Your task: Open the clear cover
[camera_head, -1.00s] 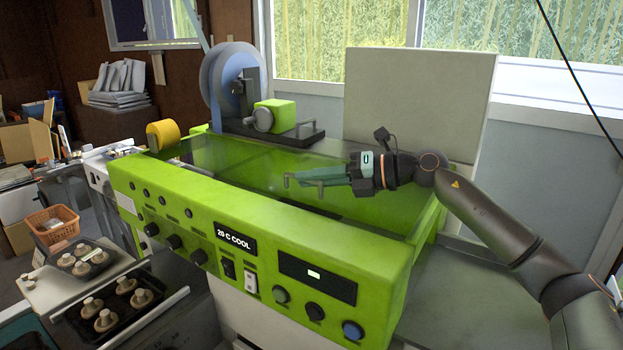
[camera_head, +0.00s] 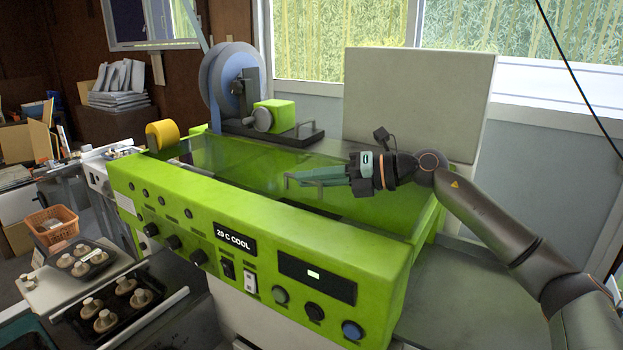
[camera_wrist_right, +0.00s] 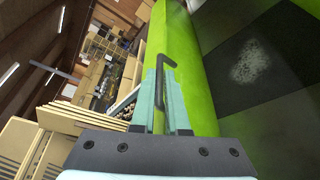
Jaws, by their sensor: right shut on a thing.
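The clear cover (camera_head: 245,167) is a see-through sheet over the top of the green machine (camera_head: 250,242). It lies flat or nearly flat; its exact tilt is hard to tell. My right gripper (camera_head: 300,181) reaches in from the right, low over the cover's middle. It is shut on a dark bent handle, whose hooked end (camera_wrist_right: 160,57) sticks out past the fingertips in the right wrist view. The fingers (camera_wrist_right: 174,100) lie along both sides of the handle. My left gripper is not in view.
A film reel (camera_head: 232,82) and a small green motor block (camera_head: 275,116) stand at the machine's back, with a yellow roll (camera_head: 162,134) at its left end. A pale upright panel (camera_head: 418,104) stands behind my right arm. Trays of mushrooms (camera_head: 118,306) sit at lower left.

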